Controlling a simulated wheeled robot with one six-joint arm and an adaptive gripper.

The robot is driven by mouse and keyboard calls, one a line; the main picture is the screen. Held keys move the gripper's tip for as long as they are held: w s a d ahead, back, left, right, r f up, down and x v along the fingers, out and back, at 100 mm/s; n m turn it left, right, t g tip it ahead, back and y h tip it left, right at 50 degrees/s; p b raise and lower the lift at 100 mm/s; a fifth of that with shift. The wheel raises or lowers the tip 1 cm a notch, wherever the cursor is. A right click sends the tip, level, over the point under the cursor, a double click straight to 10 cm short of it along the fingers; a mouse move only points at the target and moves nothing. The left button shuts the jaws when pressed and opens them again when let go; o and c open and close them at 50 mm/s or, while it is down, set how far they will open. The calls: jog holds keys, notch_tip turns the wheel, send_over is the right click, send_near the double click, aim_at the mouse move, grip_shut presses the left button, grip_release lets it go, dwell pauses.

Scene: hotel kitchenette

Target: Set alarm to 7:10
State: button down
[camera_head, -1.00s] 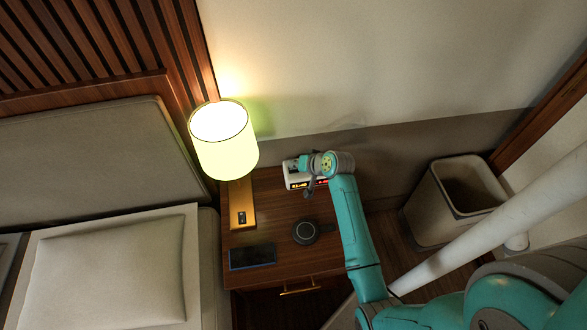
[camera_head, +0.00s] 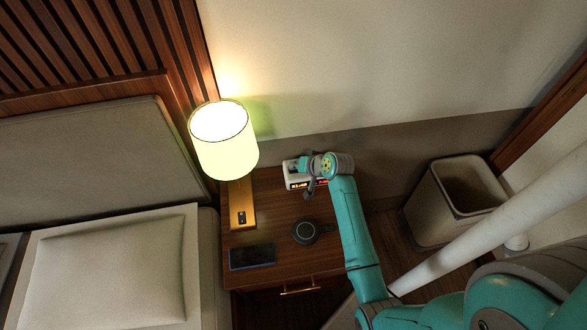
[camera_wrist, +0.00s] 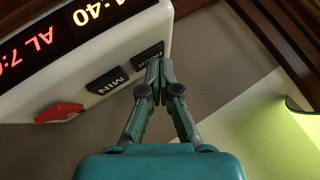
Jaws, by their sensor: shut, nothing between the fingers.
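The white alarm clock (camera_head: 291,168) stands on the nightstand against the wall, partly covered by my wrist in the head view. In the wrist view the clock (camera_wrist: 120,38) is close, at upper left. A red readout (camera_wrist: 22,55) shows "AL 7:0" with its last digit cut off; an amber readout (camera_wrist: 97,12) ends in ":40". Along the clock's edge are a black hour button (camera_wrist: 147,54), a black MIN button (camera_wrist: 106,80) and a red button (camera_wrist: 59,112). My gripper (camera_wrist: 160,68) is shut and empty, its tips beside the hour button; contact cannot be told.
The nightstand (camera_head: 275,219) also holds a lit lamp (camera_head: 223,140), a dark phone (camera_head: 252,256) and a round black charger pad (camera_head: 306,231). The bed (camera_head: 110,268) is at left. A bin (camera_head: 425,208) stands on the floor at right.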

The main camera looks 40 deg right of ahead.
jog(key=shift+r, duration=0.75)
jog(key=shift+r, duration=2.5)
dwell(0.3)
